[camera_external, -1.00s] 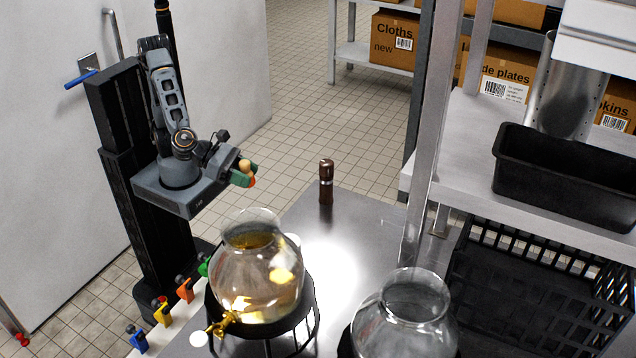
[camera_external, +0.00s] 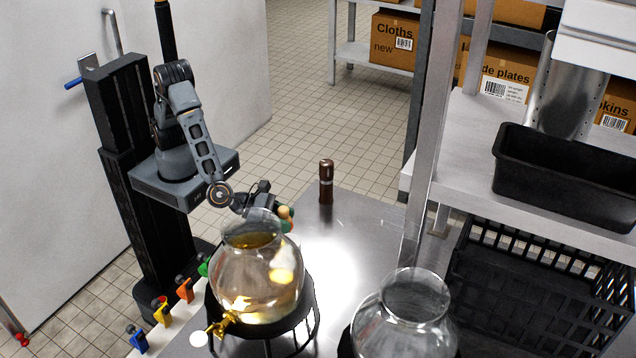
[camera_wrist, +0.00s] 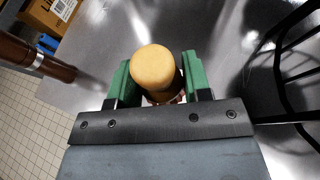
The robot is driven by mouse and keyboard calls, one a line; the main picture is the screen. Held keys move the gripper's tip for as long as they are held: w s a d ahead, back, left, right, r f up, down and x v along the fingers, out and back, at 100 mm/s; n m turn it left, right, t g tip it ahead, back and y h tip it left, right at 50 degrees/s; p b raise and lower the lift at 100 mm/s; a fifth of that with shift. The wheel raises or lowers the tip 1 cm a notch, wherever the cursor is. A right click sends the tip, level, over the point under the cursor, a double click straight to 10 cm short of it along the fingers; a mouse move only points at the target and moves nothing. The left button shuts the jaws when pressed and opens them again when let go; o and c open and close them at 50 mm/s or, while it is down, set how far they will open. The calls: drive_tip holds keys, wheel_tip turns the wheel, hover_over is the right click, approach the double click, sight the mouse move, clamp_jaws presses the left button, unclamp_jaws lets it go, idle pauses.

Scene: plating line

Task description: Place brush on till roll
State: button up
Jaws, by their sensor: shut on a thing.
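My gripper (camera_external: 284,222) is above the steel counter, just behind the glass drinks dispenser. In the wrist view its green fingers (camera_wrist: 158,88) are shut on a tan, round-ended thing (camera_wrist: 153,60), taken to be the brush by its handle end. The same tan end shows small in the external view (camera_external: 284,212), with an orange part below it. The brush's lower part is hidden by its own end and the fingers. I cannot make out a till roll in either current view.
A glass dispenser (camera_external: 258,275) with a gold tap stands on a black stand close to my gripper. An empty glass vessel (camera_external: 405,315) is to its right. A brown pepper mill (camera_external: 326,182) stands at the counter's back. Bare counter (camera_external: 345,235) lies between them.

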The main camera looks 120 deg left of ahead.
drive_tip(key=shift+w+d+f, duration=0.1)
drive_tip(key=shift+w+f, duration=0.4)
drive_tip(key=shift+f, duration=0.15)
drive_tip(key=shift+f+p, duration=0.3)
drive_tip(key=shift+f, duration=1.2)
drive_tip(key=shift+f+b, duration=0.15)
drive_tip(key=shift+b, duration=0.15)
drive_tip(key=o, duration=0.9)
